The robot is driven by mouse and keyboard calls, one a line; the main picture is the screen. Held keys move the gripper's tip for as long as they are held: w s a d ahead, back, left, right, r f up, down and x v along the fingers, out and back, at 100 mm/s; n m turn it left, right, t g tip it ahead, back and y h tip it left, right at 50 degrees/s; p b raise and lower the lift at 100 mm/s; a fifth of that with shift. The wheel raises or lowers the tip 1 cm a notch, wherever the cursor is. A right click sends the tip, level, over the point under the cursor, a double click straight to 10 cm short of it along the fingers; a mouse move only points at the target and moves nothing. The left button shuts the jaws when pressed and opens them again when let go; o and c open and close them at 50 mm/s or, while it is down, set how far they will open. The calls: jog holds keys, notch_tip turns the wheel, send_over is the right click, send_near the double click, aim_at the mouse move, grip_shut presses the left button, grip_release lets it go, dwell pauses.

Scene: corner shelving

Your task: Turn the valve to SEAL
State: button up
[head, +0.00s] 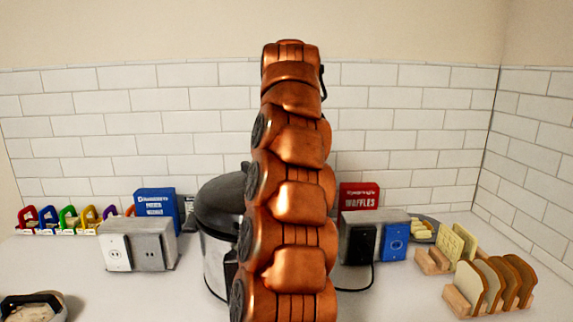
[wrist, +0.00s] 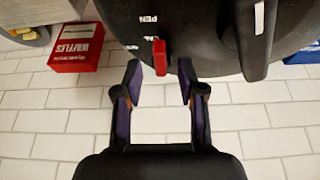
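A dark pressure cooker (head: 215,262) stands behind my arm in the head view, partly hidden by it. Its black lid (wrist: 205,30) fills the top of the wrist view. A small red valve (wrist: 160,57) sticks out near the lid's edge. White letters "PEN" show on the lid above and left of the valve; other white lettering beside the valve is too small or hidden to read fully. My gripper (wrist: 159,68) is open, with a fingertip on each side of the valve and visible gaps to it. In the head view my gripper is hidden.
A red waffles box (head: 360,196) and a blue outlet box (head: 394,248) stand right of the cooker. Bread racks (head: 460,300) are farther right. A blue box (head: 155,203) and grey outlet box (head: 155,246) stand left. A tiled wall (head: 180,120) is behind.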

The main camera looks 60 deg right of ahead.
jog(key=shift+s+a+r, duration=0.15)
jog(key=shift+a+r, duration=0.1)
jog(key=shift+r, duration=0.4)
jog(key=shift+s+a, duration=1.2)
jog(key=shift+a, duration=0.3)
jog(key=shift+s+a, duration=1.15)
jog(key=shift+a, duration=0.4)
jog(key=shift+s+a, duration=1.2)
jog(key=shift+a, duration=0.3)
jog(key=shift+s+a, duration=0.1)
jog(key=shift+a, duration=0.1)
jog(key=shift+a+f, duration=0.1)
